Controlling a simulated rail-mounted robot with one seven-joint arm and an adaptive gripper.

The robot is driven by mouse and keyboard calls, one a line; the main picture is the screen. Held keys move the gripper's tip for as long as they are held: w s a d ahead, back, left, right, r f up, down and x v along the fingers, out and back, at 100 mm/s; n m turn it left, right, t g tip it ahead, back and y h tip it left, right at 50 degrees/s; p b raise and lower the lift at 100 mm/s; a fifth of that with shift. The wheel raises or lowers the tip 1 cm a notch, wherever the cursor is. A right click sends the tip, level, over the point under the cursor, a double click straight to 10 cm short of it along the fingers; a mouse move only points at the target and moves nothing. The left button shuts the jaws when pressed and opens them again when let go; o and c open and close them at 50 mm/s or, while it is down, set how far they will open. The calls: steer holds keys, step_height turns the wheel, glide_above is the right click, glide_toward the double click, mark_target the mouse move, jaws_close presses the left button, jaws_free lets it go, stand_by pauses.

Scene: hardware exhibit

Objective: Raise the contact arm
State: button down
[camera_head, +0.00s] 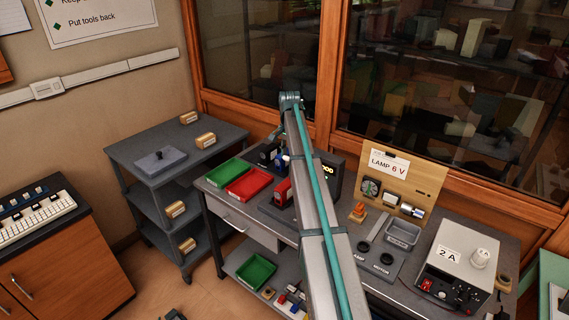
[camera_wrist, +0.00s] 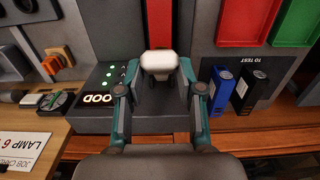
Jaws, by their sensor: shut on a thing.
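In the wrist view my gripper (camera_wrist: 160,88) has its two teal fingers closed around a pale, rounded knob (camera_wrist: 158,61). The knob appears to be the handle of the contact arm; the rest of that arm is hard to make out behind it. The knob is in front of a grey tester housing (camera_wrist: 135,22) with a red vertical strip (camera_wrist: 185,45). Beside it is a dark panel (camera_wrist: 108,78) with green lights and a lit display. In the head view my own arm hides the gripper and the knob; part of the tester's display (camera_head: 329,169) shows.
Blue (camera_wrist: 221,88) and black (camera_wrist: 249,88) cells lie right of the gripper in the wrist view. The bench also holds green (camera_head: 228,172) and red (camera_head: 249,183) trays, a lamp board (camera_head: 428,176) and a power supply (camera_head: 458,262). Glass cabinets stand behind.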

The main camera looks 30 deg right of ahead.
steer(key=w+d+r+b, duration=0.1)
steer(key=w+d, duration=0.3)
steer(key=d, duration=0.5)
steer(key=shift+w+r, duration=0.15)
steer(key=shift+r, duration=0.5)
steer(key=shift+d, duration=0.1)
steer(key=c, duration=1.1)
jaws_free()
steer(key=shift+c, duration=0.2)
steer(key=o, duration=0.4)
steer(key=shift+w+d+f, duration=0.15)
steer(key=shift+d+f, duration=0.05)
steer(key=shift+d, duration=0.15)
steer(key=shift+a+r, duration=0.2)
steer(key=shift+a, duration=0.15)
step_height(320, 180, up, 12)
steer(key=shift+r, duration=0.1)
